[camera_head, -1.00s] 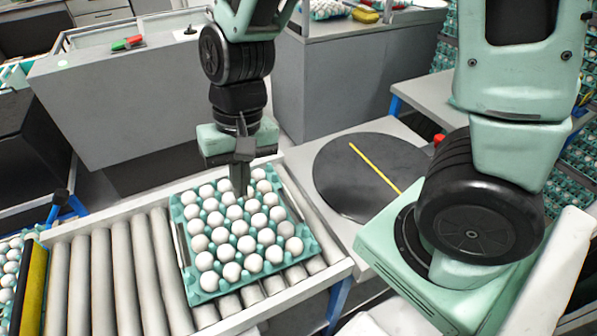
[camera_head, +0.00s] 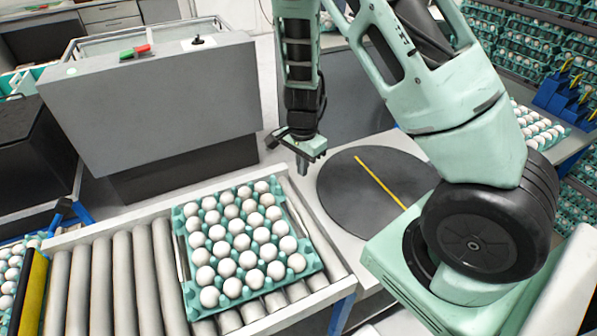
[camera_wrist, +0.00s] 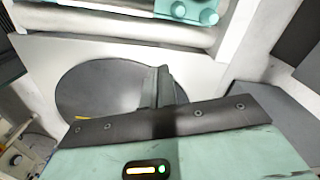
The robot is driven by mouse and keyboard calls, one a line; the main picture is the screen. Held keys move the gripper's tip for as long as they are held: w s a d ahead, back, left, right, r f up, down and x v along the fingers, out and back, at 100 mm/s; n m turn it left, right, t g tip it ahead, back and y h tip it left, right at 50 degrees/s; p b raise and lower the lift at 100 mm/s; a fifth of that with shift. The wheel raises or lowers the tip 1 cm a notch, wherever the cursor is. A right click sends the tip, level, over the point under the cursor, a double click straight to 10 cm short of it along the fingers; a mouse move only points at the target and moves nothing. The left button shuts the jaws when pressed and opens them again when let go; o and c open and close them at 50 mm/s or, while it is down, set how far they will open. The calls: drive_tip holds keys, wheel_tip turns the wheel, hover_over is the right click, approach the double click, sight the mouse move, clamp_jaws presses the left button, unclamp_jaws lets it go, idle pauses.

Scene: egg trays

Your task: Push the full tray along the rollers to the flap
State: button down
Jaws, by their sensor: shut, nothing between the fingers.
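The full tray (camera_head: 196,299) is teal and holds rows of white eggs. It lies flat at the right end of the rollers (camera_head: 131,272) in the head view. A corner of the tray (camera_wrist: 190,10) shows at the top of the wrist view. My gripper (camera_head: 302,170) is shut and empty, pointing down just beyond the tray's right far side, between the tray and the round black disc. It is apart from the tray. In the wrist view the shut fingers (camera_wrist: 158,85) stand over the disc. The yellow-faced flap (camera_head: 33,290) stands at the left end of the rollers.
The round black disc (camera_head: 345,190) with a yellow stripe lies right of the conveyor. A grey cabinet (camera_head: 160,110) stands behind the rollers. More eggs in teal trays (camera_head: 8,285) lie beyond the flap. The rollers between tray and flap are clear.

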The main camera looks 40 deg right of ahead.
sight(287, 199)
wheel_tip(287, 199, down, 7)
drive_tip(key=shift+f+b, duration=0.2)
drive_tip(key=shift+b, duration=0.2)
drive_tip(key=a, duration=0.1)
drive_tip(key=a+p, duration=0.1)
drive_tip(key=a, duration=0.1)
drive_tip(key=shift+s+f, duration=0.1)
drive_tip(key=shift+s, duration=0.2)
drive_tip(key=shift+a+f, duration=0.1)
drive_tip(key=shift+a, duration=0.4)
drive_tip(key=shift+s+a, duration=0.2)
drive_tip(key=shift+a, duration=0.7)
drive_tip(key=shift+d, duration=0.1)
drive_tip(key=d, duration=0.4)
drive_tip(key=shift+w+d+p, duration=0.1)
drive_tip(key=shift+w+p, duration=0.25)
drive_tip(key=shift+p, duration=0.05)
wheel_tip(287, 199, up, 10)
drive_tip(key=p, duration=0.1)
